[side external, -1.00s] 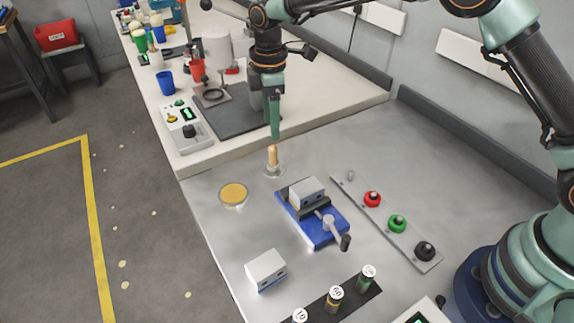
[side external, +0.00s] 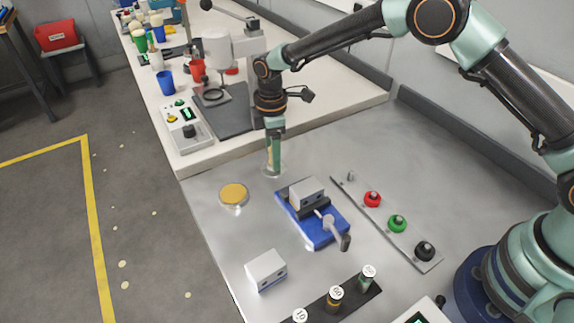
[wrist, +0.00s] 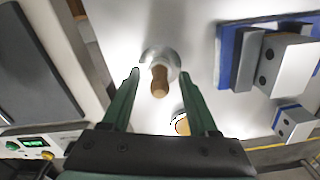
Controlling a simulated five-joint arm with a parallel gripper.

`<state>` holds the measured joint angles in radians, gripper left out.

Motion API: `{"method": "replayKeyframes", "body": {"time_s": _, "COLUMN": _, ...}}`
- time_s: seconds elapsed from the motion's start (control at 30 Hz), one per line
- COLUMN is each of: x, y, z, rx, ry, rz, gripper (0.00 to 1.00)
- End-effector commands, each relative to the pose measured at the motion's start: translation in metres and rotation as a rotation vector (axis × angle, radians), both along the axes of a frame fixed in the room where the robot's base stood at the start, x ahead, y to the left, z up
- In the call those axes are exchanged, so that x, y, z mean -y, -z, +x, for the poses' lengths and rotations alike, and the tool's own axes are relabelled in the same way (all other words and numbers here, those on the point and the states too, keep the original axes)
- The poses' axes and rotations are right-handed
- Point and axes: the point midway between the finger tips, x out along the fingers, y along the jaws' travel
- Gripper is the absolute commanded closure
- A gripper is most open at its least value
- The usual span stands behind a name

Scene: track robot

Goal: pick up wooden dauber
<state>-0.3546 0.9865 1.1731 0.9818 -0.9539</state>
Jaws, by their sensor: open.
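The wooden dauber (wrist: 160,80) stands upright in a small round clear holder (wrist: 153,56) on the metal worktop. In the wrist view it lies between my two open fingers, with a gap on each side. My gripper (wrist: 163,82) is open and points down over it. In the side view my gripper (side external: 273,168) has come down around the dauber, and its fingers hide most of the wood. The holder's base (side external: 272,173) shows just below the fingertips. I cannot tell whether either finger touches the dauber.
A round yellow-topped dish (side external: 233,194) lies left of the holder. A blue vise (side external: 318,228) with a grey block stands to its lower right. A control strip (side external: 388,222) with coloured knobs lies further right. A white bench with devices (side external: 215,152) is behind.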

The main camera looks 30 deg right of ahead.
Motion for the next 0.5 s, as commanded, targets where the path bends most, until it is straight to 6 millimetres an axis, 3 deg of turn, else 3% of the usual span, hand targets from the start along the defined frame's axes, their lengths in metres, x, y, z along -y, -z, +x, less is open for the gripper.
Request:
{"method": "replayKeyframes", "body": {"time_s": 0.03, "x": 0.0000, "y": -0.0002, "z": 0.0001, "rx": 0.000, "ry": 0.000, "rz": 0.000, "gripper": 0.40}}
{"method": "replayKeyframes", "body": {"time_s": 0.07, "x": 0.0000, "y": -0.0003, "z": 0.0001, "rx": 0.000, "ry": 0.000, "rz": 0.000, "gripper": 0.47}}
{"method": "replayKeyframes", "body": {"time_s": 0.2, "x": 0.0000, "y": -0.0004, "z": 0.0000, "rx": 0.000, "ry": 0.000, "rz": 0.000, "gripper": 1.00}}
{"method": "replayKeyframes", "body": {"time_s": 0.5, "x": -0.0001, "y": -0.0009, "z": 0.0001, "rx": 0.000, "ry": 0.000, "rz": 0.000, "gripper": 1.00}}
